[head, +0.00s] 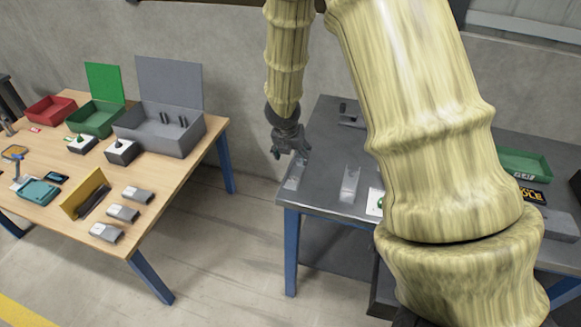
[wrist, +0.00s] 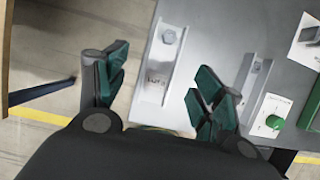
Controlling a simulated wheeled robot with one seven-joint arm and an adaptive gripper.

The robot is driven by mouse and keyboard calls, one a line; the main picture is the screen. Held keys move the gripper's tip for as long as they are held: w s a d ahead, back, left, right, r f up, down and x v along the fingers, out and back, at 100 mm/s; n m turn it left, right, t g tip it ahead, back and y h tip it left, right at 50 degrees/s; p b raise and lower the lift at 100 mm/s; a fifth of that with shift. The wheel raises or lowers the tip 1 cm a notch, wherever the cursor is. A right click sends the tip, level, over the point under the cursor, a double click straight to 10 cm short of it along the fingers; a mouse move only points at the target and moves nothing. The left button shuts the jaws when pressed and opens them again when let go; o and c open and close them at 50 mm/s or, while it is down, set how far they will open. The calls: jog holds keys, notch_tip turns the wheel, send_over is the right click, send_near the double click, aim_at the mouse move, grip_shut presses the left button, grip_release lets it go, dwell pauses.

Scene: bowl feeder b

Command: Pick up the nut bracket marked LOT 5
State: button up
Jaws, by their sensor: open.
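A light grey metal bracket (wrist: 154,100) with a hex nut near its far end lies at the left edge of the grey table. Its small label begins like LOT; I cannot read the number surely. It also shows in the head view (head: 293,182), just below my gripper (head: 289,148). In the wrist view my gripper (wrist: 160,82) is open, with one teal-padded finger on each side of this bracket and nothing held. The left finger appears beyond the table edge. A second similar bracket (wrist: 248,78) lies to the right, outside the fingers; its label is not readable.
The grey table (head: 322,192) also carries a white card with a green knob (wrist: 274,122) and a green bin (head: 524,163). A wooden table (head: 165,195) with bins and several grey blocks stands left, across a floor gap. My arm hides the middle of the grey table.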

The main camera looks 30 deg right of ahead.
aim_at(297, 170)
jog(key=shift+s+d+f, duration=0.15)
jog(key=shift+s+f, duration=0.05)
jog(key=shift+f, duration=0.3)
jog(key=shift+s+f, duration=0.15)
jog(key=shift+s, duration=0.1)
jog(key=shift+s+d+b, duration=0.2)
jog(key=shift+s+b, duration=0.1)
jog(key=shift+s, duration=0.3)
jog(key=f, duration=0.1)
jog(key=w+f, duration=0.2)
jog(key=shift+w+d+f, duration=0.2)
jog(key=shift+d+f, duration=0.05)
jog(key=shift+f, duration=0.15)
jog(key=shift+w+f, duration=0.1)
jog(key=shift+f, duration=0.25)
jog(key=shift+s+d+f, duration=0.2)
jog(key=shift+d+f, duration=0.2)
jog(key=shift+w+f, duration=0.35)
jog(key=shift+f, duration=0.1)
jog(key=shift+s+r, duration=0.15)
jog(key=shift+s, duration=0.05)
